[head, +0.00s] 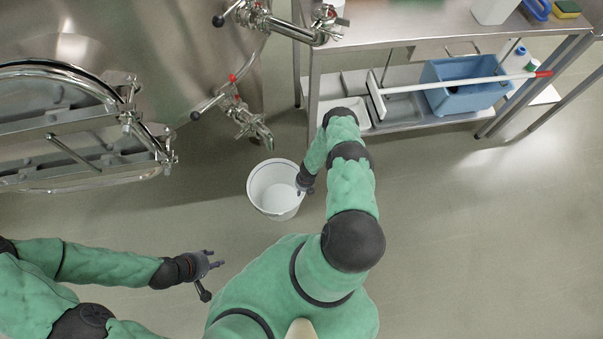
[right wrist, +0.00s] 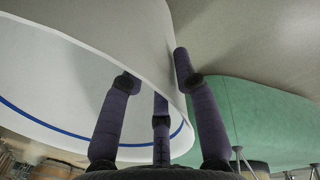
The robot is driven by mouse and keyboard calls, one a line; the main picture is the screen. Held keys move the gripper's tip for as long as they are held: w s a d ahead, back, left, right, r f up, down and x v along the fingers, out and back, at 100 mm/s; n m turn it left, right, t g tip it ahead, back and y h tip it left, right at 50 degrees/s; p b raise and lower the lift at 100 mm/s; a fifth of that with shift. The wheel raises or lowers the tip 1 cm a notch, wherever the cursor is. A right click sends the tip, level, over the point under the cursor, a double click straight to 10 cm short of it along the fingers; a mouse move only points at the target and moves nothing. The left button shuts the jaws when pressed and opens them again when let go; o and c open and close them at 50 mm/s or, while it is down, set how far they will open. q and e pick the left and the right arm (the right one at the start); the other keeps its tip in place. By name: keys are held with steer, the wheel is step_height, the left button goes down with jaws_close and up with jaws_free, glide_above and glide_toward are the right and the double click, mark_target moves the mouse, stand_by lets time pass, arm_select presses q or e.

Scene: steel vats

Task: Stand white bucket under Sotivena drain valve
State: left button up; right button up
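The white bucket (head: 262,202) is upright, with its open mouth facing up. My right gripper (head: 304,187) is at the bucket's right rim. In the right wrist view, its fingers (right wrist: 155,90) straddle the bucket wall (right wrist: 130,30) and look closed on it. A drain valve (head: 245,118) with a red-marked handle juts from the steel vat; its outlet is just above the bucket in the picture, not over the bucket's middle. No Sotivena label is readable. My left gripper (head: 205,270) is open and empty, left of and below the bucket. Whether the bucket touches the floor is unclear.
A second valve assembly (head: 285,25) is at the top. A round vat hatch (head: 85,130) stands out at the left. A steel table (head: 400,28) at upper right holds a blue crate (head: 455,72) and white squeegee (head: 440,86) on its lower shelf. Floor at right is clear.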

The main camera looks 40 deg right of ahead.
step_height(320, 180, up, 11)
steer(key=s+d+p, duration=0.1)
steer(key=p, duration=0.4)
steer(key=shift+f+p, duration=0.2)
steer(key=shift+p, duration=0.2)
stand_by(0.9)
